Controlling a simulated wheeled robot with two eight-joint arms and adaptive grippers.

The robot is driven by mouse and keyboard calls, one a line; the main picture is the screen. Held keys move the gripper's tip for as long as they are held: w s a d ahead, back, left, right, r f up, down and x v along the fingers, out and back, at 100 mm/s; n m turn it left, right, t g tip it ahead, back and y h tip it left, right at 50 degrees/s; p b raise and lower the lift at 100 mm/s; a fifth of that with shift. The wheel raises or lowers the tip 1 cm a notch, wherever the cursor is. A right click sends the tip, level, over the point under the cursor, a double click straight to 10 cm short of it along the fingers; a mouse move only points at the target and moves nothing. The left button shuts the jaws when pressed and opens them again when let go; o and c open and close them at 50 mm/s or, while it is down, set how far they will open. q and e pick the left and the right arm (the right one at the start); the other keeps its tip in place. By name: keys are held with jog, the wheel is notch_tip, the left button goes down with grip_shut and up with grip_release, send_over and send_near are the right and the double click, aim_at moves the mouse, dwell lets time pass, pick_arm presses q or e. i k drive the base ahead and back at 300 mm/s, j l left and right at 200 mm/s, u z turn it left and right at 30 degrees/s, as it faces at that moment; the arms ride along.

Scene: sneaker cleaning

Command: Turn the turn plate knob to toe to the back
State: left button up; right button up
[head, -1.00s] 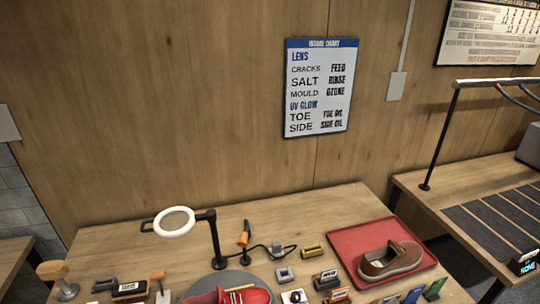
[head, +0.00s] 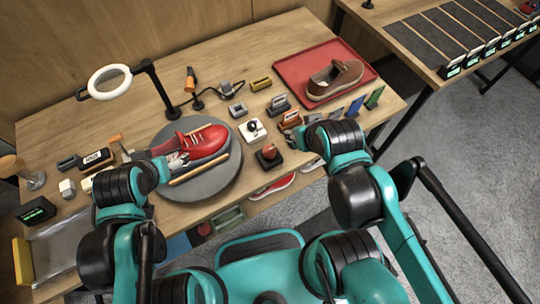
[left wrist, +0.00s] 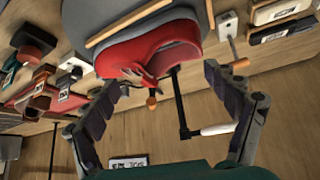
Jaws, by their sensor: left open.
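The round grey turn plate (head: 222,186) lies at the table's front middle. A red sneaker (head: 207,141) rests on it, laces up, its toe apparently toward the right. A wooden stick (head: 200,168) lies alongside the shoe. To the right of the plate are a white block with a dark round knob (head: 253,127) and a dark block with a reddish-brown knob (head: 269,154); I cannot tell which belongs to the plate. My left gripper (head: 172,160) is at the shoe's left end. In the left wrist view its fingers (left wrist: 160,98) are apart. My right gripper (head: 298,134) is partly hidden beside small blocks.
A ring lamp (head: 109,80) stands at the back left. A red tray (head: 292,69) with a brown shoe (head: 335,81) is at the back right. Several small blocks and cards crowd the right front edge. A clear tray (head: 70,245) is at the front left.

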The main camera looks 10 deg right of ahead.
aim_at(269, 150)
jog(key=k+l, duration=0.15)
jog(key=k, duration=0.25)
jog(key=k+l, duration=0.1)
jog(key=k, duration=0.25)
jog(key=k+l, duration=0.15)
jog(key=k, duration=0.25)
jog(key=z, duration=0.05)
